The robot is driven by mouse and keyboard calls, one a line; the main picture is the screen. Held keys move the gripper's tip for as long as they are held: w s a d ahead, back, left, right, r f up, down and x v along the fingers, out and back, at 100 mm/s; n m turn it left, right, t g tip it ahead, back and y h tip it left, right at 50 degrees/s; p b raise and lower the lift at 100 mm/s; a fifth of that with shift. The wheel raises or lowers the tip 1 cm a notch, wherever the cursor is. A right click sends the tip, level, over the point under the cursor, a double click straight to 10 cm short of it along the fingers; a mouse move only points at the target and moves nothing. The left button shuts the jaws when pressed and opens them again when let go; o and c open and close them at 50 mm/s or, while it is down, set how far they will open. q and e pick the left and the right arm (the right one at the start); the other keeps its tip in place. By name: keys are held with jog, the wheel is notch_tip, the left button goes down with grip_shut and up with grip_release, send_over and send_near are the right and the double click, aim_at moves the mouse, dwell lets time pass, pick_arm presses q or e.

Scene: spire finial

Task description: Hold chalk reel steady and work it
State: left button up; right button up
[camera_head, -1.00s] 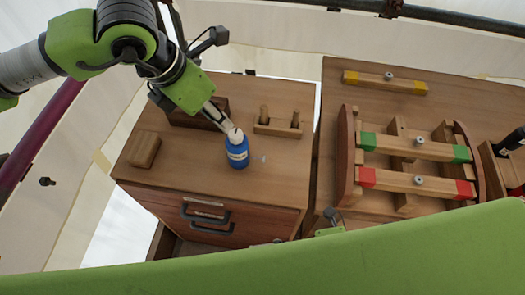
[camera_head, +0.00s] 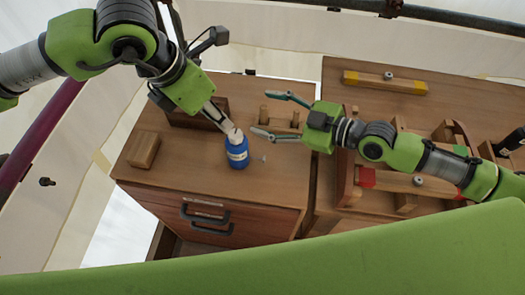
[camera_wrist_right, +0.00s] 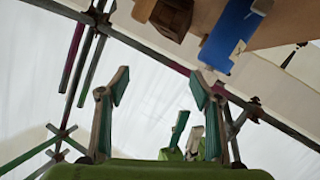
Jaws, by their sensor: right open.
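The chalk reel, a blue bottle-shaped body with a white top (camera_head: 238,155), stands on the left cabinet's wooden top. My left gripper (camera_head: 228,127) reaches down from the upper left, with its fingertips at the white top. Its fingers are seen nearly edge-on, so their grip is unclear. My right gripper (camera_head: 270,114) is open and empty, up and right of the reel, its fingers pointing left. In the right wrist view, the open fingers (camera_wrist_right: 160,85) have nothing between them; a blue piece (camera_wrist_right: 230,35), probably the reel, shows at the upper right.
A wooden block (camera_head: 143,149) lies at the left of the cabinet top. A rack with pegs (camera_head: 279,127) stands behind my right gripper.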

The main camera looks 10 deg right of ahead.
aim_at(247, 152)
jog(key=s+a+f+m, duration=0.1)
jog(key=s+f, duration=0.1)
jog(key=s+f+m+g, duration=0.1)
jog(key=s+f, duration=0.1)
jog(key=f, duration=0.1)
jog(key=s+a+f+m+g, duration=0.1)
jog(key=s+f, duration=0.1)
jog(key=shift+a+f, duration=0.15)
jog(key=shift+a, duration=0.15)
jog(key=shift+a+f+g, duration=0.2)
jog(key=shift+a+g, duration=0.05)
jog(key=shift+g, duration=0.05)
jog(key=shift+x, duration=3.4)
jog(key=c, duration=1.3)
